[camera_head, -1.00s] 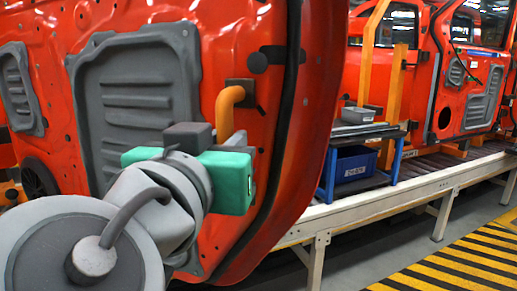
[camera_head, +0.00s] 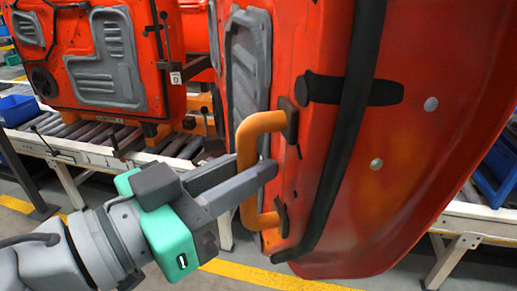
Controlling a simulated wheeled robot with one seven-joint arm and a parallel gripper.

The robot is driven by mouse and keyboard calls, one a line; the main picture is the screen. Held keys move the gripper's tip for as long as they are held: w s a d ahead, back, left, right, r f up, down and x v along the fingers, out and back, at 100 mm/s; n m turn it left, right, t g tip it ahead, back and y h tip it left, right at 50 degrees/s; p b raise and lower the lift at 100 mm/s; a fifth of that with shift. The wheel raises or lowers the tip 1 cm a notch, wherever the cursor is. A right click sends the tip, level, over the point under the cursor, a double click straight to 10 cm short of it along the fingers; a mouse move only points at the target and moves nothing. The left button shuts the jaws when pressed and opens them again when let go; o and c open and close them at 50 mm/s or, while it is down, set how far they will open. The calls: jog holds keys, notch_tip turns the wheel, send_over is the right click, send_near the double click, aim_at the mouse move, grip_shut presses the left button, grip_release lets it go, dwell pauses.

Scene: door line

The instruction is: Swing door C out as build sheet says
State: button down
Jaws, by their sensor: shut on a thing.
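A red door panel (camera_head: 430,130) stands close in front, seen nearly edge-on, with its grey-lined inner side facing left. I see no letter on it. An orange bar handle (camera_head: 245,142) is fixed to it by two dark mounts near a black edge seal (camera_head: 348,135). My gripper (camera_head: 266,172), with a green and grey body, reaches in from the lower left. Its grey fingers are shut on the middle of the handle. The far finger is partly hidden behind the handle and the near finger. No build sheet is in view.
Another red door (camera_head: 105,55) hangs at the back left beside a small tag (camera_head: 176,78) marked D. A roller conveyor (camera_head: 90,140) runs beneath it. A blue bin (camera_head: 18,108) is at the far left. Some floor is clear at the lower left.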

jog(key=shift+f, duration=0.2)
jog(key=c, duration=1.6)
grip_release()
jog(key=o, duration=0.3)
jog(key=shift+r, duration=0.1)
